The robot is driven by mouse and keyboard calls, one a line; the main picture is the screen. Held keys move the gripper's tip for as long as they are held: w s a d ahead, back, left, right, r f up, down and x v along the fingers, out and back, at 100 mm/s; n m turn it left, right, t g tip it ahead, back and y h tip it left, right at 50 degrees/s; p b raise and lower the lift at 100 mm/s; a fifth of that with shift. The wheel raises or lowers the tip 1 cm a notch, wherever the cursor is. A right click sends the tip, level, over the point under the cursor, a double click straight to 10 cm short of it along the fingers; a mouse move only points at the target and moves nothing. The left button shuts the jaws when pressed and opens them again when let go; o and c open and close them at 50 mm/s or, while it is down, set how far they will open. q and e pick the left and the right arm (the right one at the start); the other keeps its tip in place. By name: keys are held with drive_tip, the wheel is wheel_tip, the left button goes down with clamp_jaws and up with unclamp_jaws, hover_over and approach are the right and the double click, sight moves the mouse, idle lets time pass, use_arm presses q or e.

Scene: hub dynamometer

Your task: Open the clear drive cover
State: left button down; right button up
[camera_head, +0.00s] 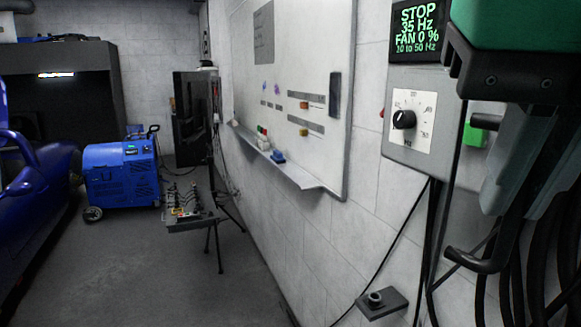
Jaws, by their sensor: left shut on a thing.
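My left gripper (518,190) comes in large at the right edge, with a dark body, green arm shell above it and pale grey fingers pointing down. The grey drive panel (397,155) with a black knob (404,119) shows just left of the gripper. My right gripper is not in view.
A display (418,30) above the panel reads STOP, 35 Hz, FAN 0 %. Black cables hang at the lower right. A whiteboard (290,90) hangs left. The floor (150,275) at lower left is clear.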

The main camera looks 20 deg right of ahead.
use_arm(q)
drive_tip(key=shift+s+d+r+n, duration=0.15)
drive_tip(key=shift+s+d+n, duration=0.2)
drive_tip(key=shift+s+d, duration=0.15)
drive_tip(key=shift+s+d+r+n, duration=0.15)
drive_tip(key=shift+s+d+n, duration=0.2)
drive_tip(key=shift+s, duration=0.15)
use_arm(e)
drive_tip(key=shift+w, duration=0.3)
use_arm(q)
drive_tip(key=c, duration=1.6)
unclamp_jaws()
drive_tip(key=shift+d, duration=0.1)
drive_tip(key=shift+o, duration=0.4)
drive_tip(key=shift+w+d+f+y, duration=0.1)
drive_tip(key=shift+f+y, duration=0.1)
drive_tip(key=shift+y, duration=0.1)
drive_tip(key=v, duration=1.4)
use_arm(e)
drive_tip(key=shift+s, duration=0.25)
use_arm(q)
drive_tip(key=shift+f, duration=0.1)
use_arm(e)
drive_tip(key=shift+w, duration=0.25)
